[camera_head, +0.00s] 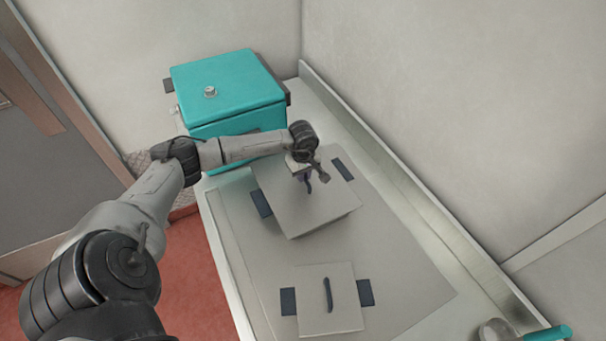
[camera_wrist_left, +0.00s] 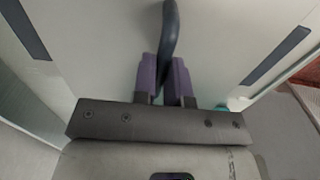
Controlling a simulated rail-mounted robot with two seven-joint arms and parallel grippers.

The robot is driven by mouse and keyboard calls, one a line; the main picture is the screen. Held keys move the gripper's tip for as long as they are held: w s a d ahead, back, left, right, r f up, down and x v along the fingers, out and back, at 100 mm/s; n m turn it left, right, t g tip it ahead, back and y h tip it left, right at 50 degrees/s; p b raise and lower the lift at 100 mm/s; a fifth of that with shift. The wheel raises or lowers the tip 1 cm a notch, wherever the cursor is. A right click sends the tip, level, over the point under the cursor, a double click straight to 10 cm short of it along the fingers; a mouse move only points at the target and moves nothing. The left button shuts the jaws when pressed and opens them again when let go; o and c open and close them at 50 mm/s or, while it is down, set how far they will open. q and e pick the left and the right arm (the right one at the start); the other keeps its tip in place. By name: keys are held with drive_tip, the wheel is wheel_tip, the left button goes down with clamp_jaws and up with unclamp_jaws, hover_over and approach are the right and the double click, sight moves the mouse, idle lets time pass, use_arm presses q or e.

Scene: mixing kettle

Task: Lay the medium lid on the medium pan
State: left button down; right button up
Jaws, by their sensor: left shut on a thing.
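The medium lid (camera_head: 310,212), a flat pale square plate with a dark bar handle (camera_wrist_left: 171,25), covers the medium pan. Only the pan's dark blue side grips show, one at the left (camera_head: 262,203) and one at the right (camera_head: 342,169); the wrist view shows a grip on either side too. My left gripper (camera_head: 308,181) is above the lid, its purple fingers (camera_wrist_left: 166,80) shut on the lid's handle. The lid looks close over the pan and roughly lined up. I cannot tell whether it touches the rim. My right gripper is not in view.
A smaller covered square pan (camera_head: 345,318) with dark blue side grips stands nearer on the grey mat (camera_head: 410,265). A teal box (camera_head: 225,85) stands at the back. A teal-handled item (camera_head: 548,333) is at the bottom right. The counter has a raised right edge.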

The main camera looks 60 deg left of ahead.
use_arm(q)
drive_tip(key=shift+f, duration=0.15)
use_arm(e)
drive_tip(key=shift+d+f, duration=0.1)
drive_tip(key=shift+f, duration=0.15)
use_arm(q)
drive_tip(key=c, duration=1.4)
unclamp_jaws()
drive_tip(key=shift+c, duration=0.2)
drive_tip(key=o, duration=0.8)
drive_tip(key=shift+o, duration=0.2)
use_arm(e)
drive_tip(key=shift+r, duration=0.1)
use_arm(q)
drive_tip(key=shift+r+p, duration=0.7)
drive_tip(key=shift+r, duration=0.95)
drive_tip(key=shift+r+p, duration=0.9)
drive_tip(key=shift+r, duration=1)
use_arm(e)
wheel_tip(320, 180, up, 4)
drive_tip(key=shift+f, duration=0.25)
